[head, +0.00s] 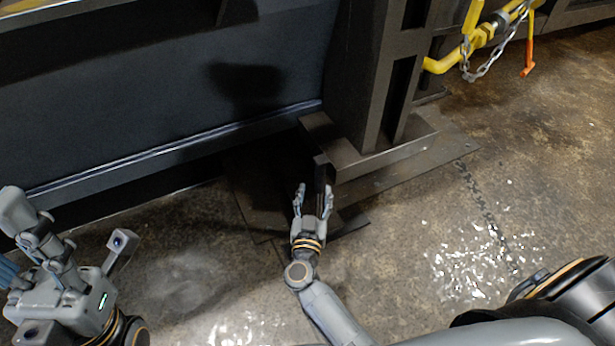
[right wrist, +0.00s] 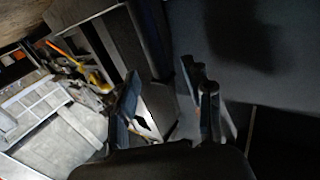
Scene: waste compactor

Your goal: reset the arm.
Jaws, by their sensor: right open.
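My right gripper (head: 313,196) is near the middle of the head view, its two grey fingers apart with nothing between them. It points away from me, over the floor beside the foot of a dark steel post (head: 365,90). In the right wrist view its fingers (right wrist: 165,108) also stand apart and empty. My left gripper (head: 60,262) shows at the lower left of the head view, side on and partly cut off. I cannot tell how far its fingers are apart.
A dark compactor wall (head: 170,95) runs along the left and back. The post's base plate (head: 400,150) sits on the floor close to my right gripper. A yellow pipe with a chain (head: 485,40) is at the upper right. The concrete floor (head: 450,220) at right is clear.

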